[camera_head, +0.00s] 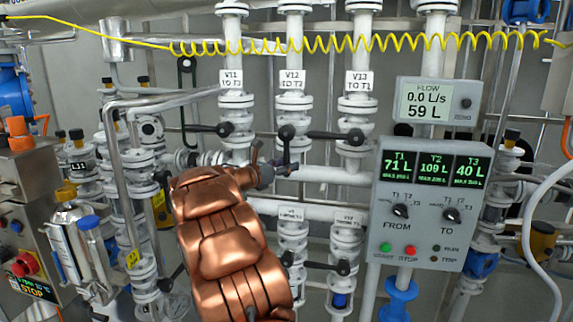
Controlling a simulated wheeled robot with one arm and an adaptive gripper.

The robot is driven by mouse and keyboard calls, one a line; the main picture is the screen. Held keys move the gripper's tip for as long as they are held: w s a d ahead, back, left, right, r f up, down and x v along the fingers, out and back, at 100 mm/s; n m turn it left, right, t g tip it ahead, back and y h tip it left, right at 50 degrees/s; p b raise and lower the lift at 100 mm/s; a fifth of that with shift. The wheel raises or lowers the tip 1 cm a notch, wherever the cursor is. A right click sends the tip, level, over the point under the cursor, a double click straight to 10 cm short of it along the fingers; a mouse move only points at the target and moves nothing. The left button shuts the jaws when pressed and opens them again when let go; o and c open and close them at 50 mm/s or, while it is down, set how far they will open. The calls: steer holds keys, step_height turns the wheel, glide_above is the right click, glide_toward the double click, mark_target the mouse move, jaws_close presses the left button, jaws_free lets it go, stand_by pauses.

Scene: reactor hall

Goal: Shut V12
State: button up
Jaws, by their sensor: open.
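The valve V12 is in the middle pipe of the upper row, under its white label "V12 TO T2" (291,79). Its black lever (287,133) has a round hub and appears to point down along the pipe; its lower end is partly hidden by my gripper. My gripper (273,160) is at the end of my copper-coloured arm, just below the hub of V12. It is open, with its fingers at the lower part of the lever. I cannot tell whether a finger touches the lever.
The V11 lever (205,129) and V13 lever (330,135) lie crosswise, pointing left; V13's end is close to V12's hub. More valves sit below. A control panel (427,215) and flow display (437,106), reading 0.0 L/s, stand right. A yellow coiled cable (330,41) crosses above.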

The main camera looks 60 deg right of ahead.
steer(key=shift+d, duration=0.25)
jaws_close()
stand_by(0.6)
